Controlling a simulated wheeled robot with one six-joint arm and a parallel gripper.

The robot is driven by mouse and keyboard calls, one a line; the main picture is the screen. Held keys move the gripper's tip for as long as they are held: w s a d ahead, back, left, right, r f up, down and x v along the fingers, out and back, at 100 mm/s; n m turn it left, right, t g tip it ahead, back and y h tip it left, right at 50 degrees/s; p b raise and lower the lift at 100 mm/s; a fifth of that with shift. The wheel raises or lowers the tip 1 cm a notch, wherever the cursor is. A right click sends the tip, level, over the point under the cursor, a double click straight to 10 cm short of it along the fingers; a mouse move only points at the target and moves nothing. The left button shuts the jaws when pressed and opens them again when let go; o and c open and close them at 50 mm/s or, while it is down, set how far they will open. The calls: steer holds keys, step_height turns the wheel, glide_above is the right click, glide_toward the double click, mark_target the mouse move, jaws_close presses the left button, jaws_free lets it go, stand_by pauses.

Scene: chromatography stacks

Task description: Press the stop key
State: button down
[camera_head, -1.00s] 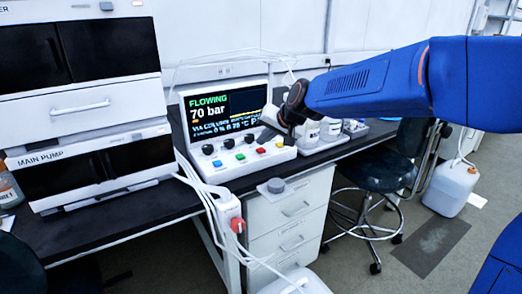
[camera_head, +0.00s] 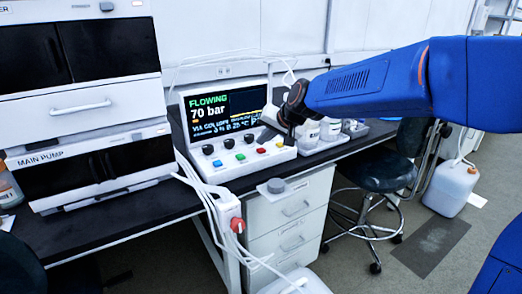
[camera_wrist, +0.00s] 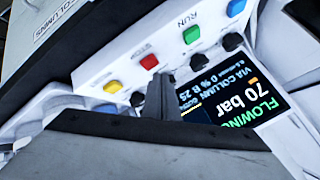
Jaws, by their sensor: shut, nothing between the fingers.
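The control unit (camera_head: 235,171) stands on the bench, its screen (camera_head: 222,113) reading FLOWING and 70 bar. Its sloped front has a row of coloured keys. The red stop key (camera_head: 262,150) is beside the green run key (camera_head: 279,144). In the wrist view the red key (camera_wrist: 149,61), labelled STOP, is in plain sight, with the green key (camera_wrist: 191,35) up and right of it. My gripper (camera_head: 268,133) is shut and empty over the panel. In the wrist view its dark fingertips (camera_wrist: 161,85) lie just below the red key. I cannot tell whether they touch the panel.
Black knobs line the panel, one (camera_wrist: 195,65) close to my fingers. The MAIN PUMP unit (camera_head: 90,165) stands left of the control unit. A stool (camera_head: 375,175) stands on the floor.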

steer(key=shift+f, duration=0.1)
stand_by(0.5)
steer(key=shift+f, duration=0.35)
steer(key=shift+f, duration=0.5)
stand_by(0.9)
steer(key=shift+r, duration=0.95)
steer(key=shift+r, duration=2.5)
